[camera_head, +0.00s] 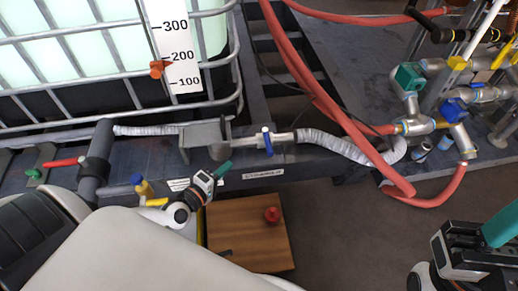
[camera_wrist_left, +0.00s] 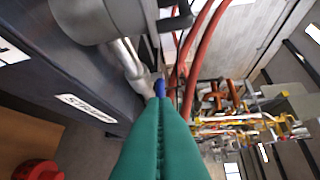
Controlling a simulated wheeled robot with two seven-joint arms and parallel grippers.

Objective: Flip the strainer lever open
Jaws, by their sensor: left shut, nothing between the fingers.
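The strainer lever (camera_head: 267,140) is a small blue handle on the pale pipe fitting, above a white label on the dark bench edge. It stands roughly upright in the head view. My left gripper (camera_head: 223,169) has teal fingers pressed together, with nothing between them, to the left of and nearer than the lever. In the left wrist view the shut fingers (camera_wrist_left: 165,108) point at the blue lever (camera_wrist_left: 159,88), whose lower part they hide. I cannot tell whether they touch it. My right gripper (camera_head: 497,228) is at the lower right, partly cut off, far from the lever.
A grey strainer housing (camera_head: 206,138) sits left of the lever. A ribbed hose (camera_head: 340,147) and red hoses (camera_head: 325,103) run to the right. A caged tank (camera_head: 110,60) stands behind. Floor at centre right is clear.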

